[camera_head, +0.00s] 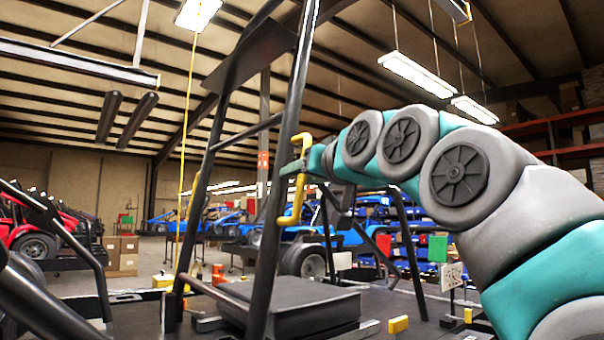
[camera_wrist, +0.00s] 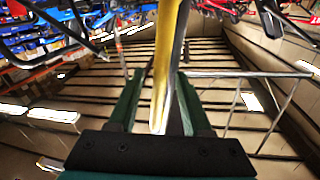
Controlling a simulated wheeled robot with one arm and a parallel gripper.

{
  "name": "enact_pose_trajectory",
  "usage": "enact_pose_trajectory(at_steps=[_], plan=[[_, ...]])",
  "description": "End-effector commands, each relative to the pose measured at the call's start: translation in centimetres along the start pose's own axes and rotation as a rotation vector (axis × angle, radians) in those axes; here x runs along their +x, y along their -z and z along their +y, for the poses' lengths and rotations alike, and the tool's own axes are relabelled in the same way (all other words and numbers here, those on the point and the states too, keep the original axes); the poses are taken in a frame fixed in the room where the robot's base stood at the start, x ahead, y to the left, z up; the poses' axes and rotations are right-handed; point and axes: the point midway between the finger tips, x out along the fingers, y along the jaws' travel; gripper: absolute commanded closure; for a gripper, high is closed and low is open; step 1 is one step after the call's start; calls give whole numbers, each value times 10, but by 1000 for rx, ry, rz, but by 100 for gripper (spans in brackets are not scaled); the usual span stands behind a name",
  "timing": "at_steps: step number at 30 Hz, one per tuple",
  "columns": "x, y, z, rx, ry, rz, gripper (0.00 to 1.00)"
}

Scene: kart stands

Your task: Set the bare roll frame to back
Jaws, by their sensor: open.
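A tall black tube roll frame (camera_head: 282,165) stands in the middle of the head view, leaning slightly, with a dark flat panel (camera_head: 250,50) across its upper part in the picture. A yellow handle (camera_head: 297,205) is on its near post, and another yellow handle (camera_head: 189,205) is on its far post. My gripper (camera_head: 297,168) is at the near yellow handle. In the wrist view the green fingers of my gripper (camera_wrist: 160,85) are apart, with a yellow bar (camera_wrist: 162,60) running between them. I cannot tell whether the fingers touch it.
A dark grey box-like block (camera_head: 300,308) sits on the dark stand beneath the frame. A white card (camera_head: 453,276) with unclear lettering stands at right. More black tubes (camera_head: 85,245) rise at left. Blue karts (camera_head: 310,250) and a red kart (camera_head: 30,235) stand behind.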

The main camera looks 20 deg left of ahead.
Motion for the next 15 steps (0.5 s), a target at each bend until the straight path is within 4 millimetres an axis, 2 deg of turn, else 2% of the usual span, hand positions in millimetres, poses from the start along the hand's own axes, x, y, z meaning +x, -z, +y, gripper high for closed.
enact_pose_trajectory(at_steps=[6,15], plan=[[1,0,0,0,0,0,51],[0,0,0,0,0,-1,83]])
